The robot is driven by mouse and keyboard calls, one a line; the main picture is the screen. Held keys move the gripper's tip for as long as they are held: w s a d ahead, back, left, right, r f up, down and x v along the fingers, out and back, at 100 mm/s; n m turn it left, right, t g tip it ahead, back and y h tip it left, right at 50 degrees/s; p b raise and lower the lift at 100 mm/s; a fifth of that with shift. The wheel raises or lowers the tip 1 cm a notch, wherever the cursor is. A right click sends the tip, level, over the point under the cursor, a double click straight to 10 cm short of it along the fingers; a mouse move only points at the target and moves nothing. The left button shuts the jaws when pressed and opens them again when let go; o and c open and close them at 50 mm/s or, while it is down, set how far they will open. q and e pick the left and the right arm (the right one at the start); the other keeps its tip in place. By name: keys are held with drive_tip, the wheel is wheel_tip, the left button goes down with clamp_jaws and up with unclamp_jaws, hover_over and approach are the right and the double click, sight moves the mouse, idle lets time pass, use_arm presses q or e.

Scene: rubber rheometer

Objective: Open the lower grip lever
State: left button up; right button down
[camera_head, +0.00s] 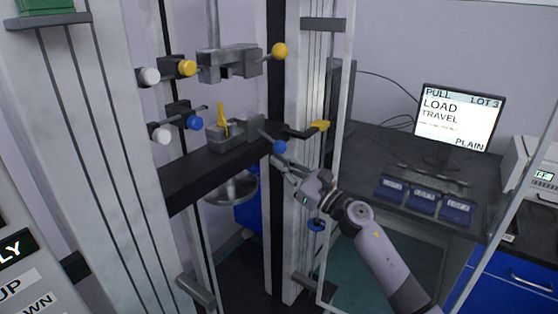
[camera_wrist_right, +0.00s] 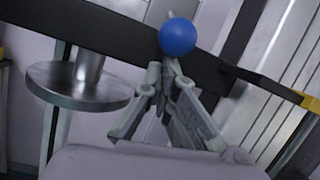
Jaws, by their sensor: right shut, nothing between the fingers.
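The lower grip (camera_head: 235,130) sits on the black crossbeam of the test frame, with a yellow piece (camera_head: 223,122) standing upright at it. Its lever is a thin rod ending in a blue ball (camera_head: 280,147), pointing down and to the right. My right gripper (camera_head: 276,163) is shut and empty, just below the ball. In the right wrist view the blue ball (camera_wrist_right: 177,37) is just beyond the closed fingertips (camera_wrist_right: 166,68); whether they touch it I cannot tell. My left gripper is not in view.
The upper grip (camera_head: 225,66) has a yellow-ball lever (camera_head: 279,51). A yellow-tipped black bracket (camera_head: 319,126) projects beside the right column. Several white, yellow and blue knobs stand at left. A round metal plate (camera_head: 231,188) hangs below the crossbeam. Right, a desk holds a monitor (camera_head: 459,117) and blue trays.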

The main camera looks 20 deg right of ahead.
drive_tip(key=shift+s+d+r+g+p, duration=0.25)
drive_tip(key=shift+r+g+p, duration=0.2)
drive_tip(key=shift+p, duration=0.5)
wheel_tip(320, 180, up, 7)
drive_tip(key=s+d+p, duration=0.2)
drive_tip(key=p, duration=0.1)
drive_tip(key=shift+s+r+p, duration=0.15)
drive_tip(key=shift+r+p, duration=0.05)
drive_tip(key=shift+p, duration=0.15)
drive_tip(key=shift+a+f, duration=0.1)
drive_tip(key=shift+f, duration=0.05)
idle(0.4)
wheel_tip(320, 180, down, 5)
drive_tip(key=d+b, duration=0.1)
drive_tip(key=b, duration=0.5)
drive_tip(key=s+d+r+b, duration=0.1)
drive_tip(key=s+d+r, duration=0.4)
drive_tip(key=s+r, duration=0.1)
drive_tip(key=shift+s, duration=0.65)
